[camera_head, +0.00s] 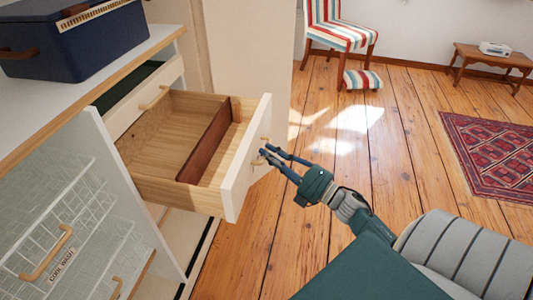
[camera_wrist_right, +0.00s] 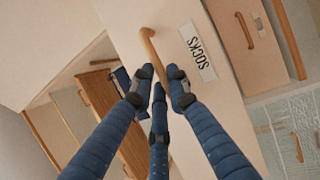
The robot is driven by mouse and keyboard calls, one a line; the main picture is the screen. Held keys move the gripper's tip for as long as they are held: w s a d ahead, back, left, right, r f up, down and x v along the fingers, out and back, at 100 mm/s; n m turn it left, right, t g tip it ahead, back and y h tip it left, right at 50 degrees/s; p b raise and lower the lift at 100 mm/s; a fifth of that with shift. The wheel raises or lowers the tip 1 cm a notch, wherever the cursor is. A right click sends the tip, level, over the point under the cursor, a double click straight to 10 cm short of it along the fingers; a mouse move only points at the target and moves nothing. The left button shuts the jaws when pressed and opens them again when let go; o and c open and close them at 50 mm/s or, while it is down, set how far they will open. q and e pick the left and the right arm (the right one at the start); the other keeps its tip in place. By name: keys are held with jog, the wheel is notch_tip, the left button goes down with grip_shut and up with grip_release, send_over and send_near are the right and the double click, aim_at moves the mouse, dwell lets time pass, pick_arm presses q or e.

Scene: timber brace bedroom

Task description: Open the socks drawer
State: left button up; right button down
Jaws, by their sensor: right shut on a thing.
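The socks drawer (camera_head: 238,185) is pulled well out of the white cabinet. Its wooden inside shows empty, with a dark red-brown divider (camera_head: 204,140). In the right wrist view its white front carries a SOCKS label (camera_wrist_right: 198,52) beside a curved wooden handle (camera_wrist_right: 151,45). My right gripper (camera_head: 268,155) reaches the drawer front from the right and is shut on the handle. In the right wrist view the blue fingers of this gripper (camera_wrist_right: 160,88) close around the lower part of the handle. My left gripper is in neither view.
A navy box (camera_head: 80,45) stands on the cabinet top. A translucent front (camera_head: 105,215) with a wooden handle is at lower left, below the drawer. A striped chair (camera_head: 338,30), a patterned rug (camera_head: 490,155) and a low wooden table (camera_head: 492,60) are farther off.

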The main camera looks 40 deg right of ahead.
jog(key=shift+f, duration=0.1)
jog(key=c, duration=1.7)
grip_release()
jog(key=shift+o, duration=0.2)
jog(key=v, duration=1.2)
